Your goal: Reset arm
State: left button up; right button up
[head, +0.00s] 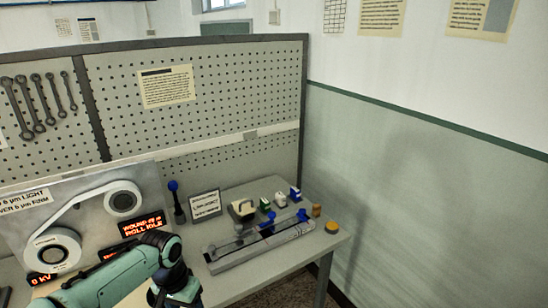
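A teal link of my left arm comes in from the lower left and bends down at a dark joint near the bottom edge. Its gripper does not show; the arm runs out of the frame there. My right arm and gripper are not in view. The winding machine panel (88,212) stands at the left, with a white upper roll (123,200) and a larger lower roll (54,250) joined by a white web. Its red display (142,224) reads something like "WOUND 0 m, ROLL IDLE". My arm hides part of the panel's lower right.
A pegboard (200,110) with wrenches stands behind; a wall is at the right.

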pick_arm(q)
jog(key=s+d+f+n+g+h, duration=0.15)
jog(key=d+f, duration=0.25)
jog(key=f, duration=0.8)
jog(key=s+d+f+n+h, duration=0.1)
jog(key=d+f+h, duration=0.15)
jog(key=f, duration=0.95)
jog(key=s+d+f+n, duration=0.1)
jog(key=s+f+n, duration=0.1)
jog(key=s+f, duration=0.5)
jog(key=s+f+n, duration=0.2)
jog(key=s+f, duration=0.5)
jog(key=s, duration=0.5)
jog(key=shift+d+f+t+y, duration=0.35)
jog(key=shift+d+t+y, duration=0.05)
jog(key=shift+t, duration=0.05)
